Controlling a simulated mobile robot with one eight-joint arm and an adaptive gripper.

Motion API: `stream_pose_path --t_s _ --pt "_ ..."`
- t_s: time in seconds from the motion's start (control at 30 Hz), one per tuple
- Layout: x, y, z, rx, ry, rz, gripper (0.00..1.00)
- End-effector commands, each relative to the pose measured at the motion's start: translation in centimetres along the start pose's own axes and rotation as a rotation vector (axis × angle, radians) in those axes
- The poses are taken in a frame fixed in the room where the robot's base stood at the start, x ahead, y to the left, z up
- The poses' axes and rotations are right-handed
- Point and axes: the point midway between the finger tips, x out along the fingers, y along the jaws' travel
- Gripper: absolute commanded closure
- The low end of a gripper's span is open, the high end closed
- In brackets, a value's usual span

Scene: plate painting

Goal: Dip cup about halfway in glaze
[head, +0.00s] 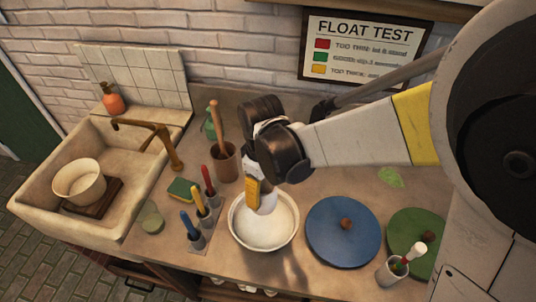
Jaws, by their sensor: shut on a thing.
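A round bowl (233,232) of pale, creamy glaze (264,234) stands on the counter near the middle of the head view. My gripper (257,203) points down over the bowl's back part, with a yellow finger showing on its left. It is shut on a small whitish cup (268,203), which is mostly hidden by the finger and the gripper. The cup's lower edge overlaps the pale glaze in the picture. I cannot tell whether it touches the glaze or how deep it is.
Brush holders (196,240) and a sponge (182,190) stand left of the bowl. A blue lid (343,248) and a green lid (405,229) lie to its right. A small pot (391,271) stands at front right. The sink (38,192) at left holds a cream bowl (80,190).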

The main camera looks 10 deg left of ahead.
Motion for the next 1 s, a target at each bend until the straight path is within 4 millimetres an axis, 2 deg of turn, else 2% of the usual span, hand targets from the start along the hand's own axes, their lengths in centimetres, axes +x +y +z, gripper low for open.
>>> stream_pose_path --t_s 0.17,0.37,1.0 --pt "0.3 0.0 0.0 0.000 0.000 0.000 0.76" --pt "1.5 0.0 0.0 0.000 0.000 0.000 0.76" --pt "8.4 0.0 0.0 0.000 0.000 0.000 0.76"
